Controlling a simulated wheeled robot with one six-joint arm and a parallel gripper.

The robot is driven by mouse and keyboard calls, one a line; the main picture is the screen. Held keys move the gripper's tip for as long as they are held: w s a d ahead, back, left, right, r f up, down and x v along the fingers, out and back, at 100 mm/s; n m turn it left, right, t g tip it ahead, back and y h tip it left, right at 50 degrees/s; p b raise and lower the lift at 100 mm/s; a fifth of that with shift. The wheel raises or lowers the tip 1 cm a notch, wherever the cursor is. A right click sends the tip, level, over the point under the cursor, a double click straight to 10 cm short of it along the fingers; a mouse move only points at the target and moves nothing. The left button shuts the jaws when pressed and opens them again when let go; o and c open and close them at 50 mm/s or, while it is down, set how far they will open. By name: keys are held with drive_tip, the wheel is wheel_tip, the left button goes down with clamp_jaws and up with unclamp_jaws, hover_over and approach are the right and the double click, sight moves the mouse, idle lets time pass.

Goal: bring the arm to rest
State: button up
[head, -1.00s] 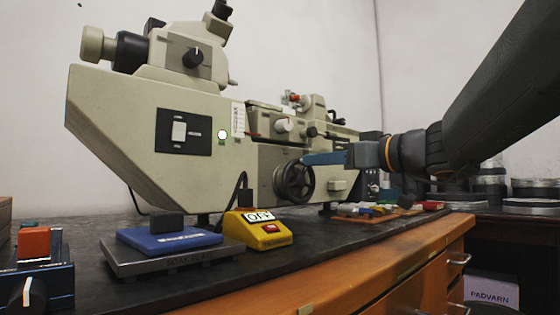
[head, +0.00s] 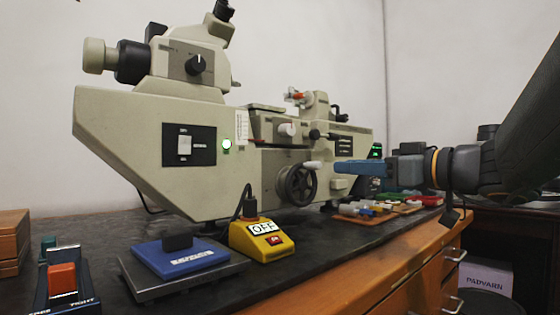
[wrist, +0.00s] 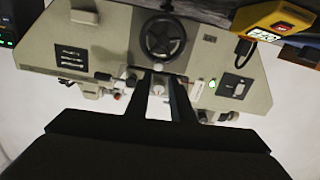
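My gripper (head: 338,167) is at the right of the head view, its blue fingers pointing left toward the beige machine (head: 130,140). The fingertips appear just right of the machine's dark handwheel (head: 296,185) and its pale handle; I cannot tell the depth gap. In the wrist view, my gripper (wrist: 161,80) shows two dark fingers with a clear gap and nothing held between them. The handwheel (wrist: 162,38) appears beyond the fingertips there, with the machine upside down. A green lamp (head: 227,146) glows on the machine's front.
Small coloured parts (head: 378,208) lie below my arm. Free air surrounds the gripper's right side.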

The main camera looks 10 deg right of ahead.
drive_tip(key=shift+f, duration=0.1)
idle(0.3)
drive_tip(key=s+a+f+m+g+p, duration=0.1)
drive_tip(key=g+p, duration=0.1)
drive_tip(key=p, duration=0.1)
drive_tip(key=s+a+f+m+g+h+p, duration=0.1)
drive_tip(key=f+g+p, duration=0.1)
drive_tip(key=p, duration=0.1)
drive_tip(key=s+a+f+m+g+p, duration=0.1)
drive_tip(key=f+p, duration=0.1)
drive_tip(key=p, duration=0.1)
drive_tip(key=shift+s+f+g, duration=0.25)
drive_tip(key=shift+s+g, duration=0.05)
drive_tip(key=shift+g, duration=0.1)
drive_tip(key=s+f+m+g+h+p, duration=0.1)
drive_tip(key=s+p, duration=0.1)
drive_tip(key=s+f+m+g+h+p, duration=0.1)
drive_tip(key=s+f+g+p, duration=0.1)
drive_tip(key=p, duration=0.1)
drive_tip(key=shift+s+a+f, duration=0.1)
drive_tip(key=shift+s+f, duration=0.05)
drive_tip(key=s+d+f+m+g+h+p, duration=0.1)
drive_tip(key=s+g+h+p, duration=0.2)
drive_tip(key=s+p, duration=0.6)
drive_tip(key=s+f+m+g+h+p, duration=0.1)
drive_tip(key=s+h+p, duration=0.3)
drive_tip(key=s+p, duration=0.5)
drive_tip(key=shift+d+f+m+g+h+p, duration=0.35)
drive_tip(key=shift+m+g+p, duration=0.15)
drive_tip(key=shift+g, duration=0.4)
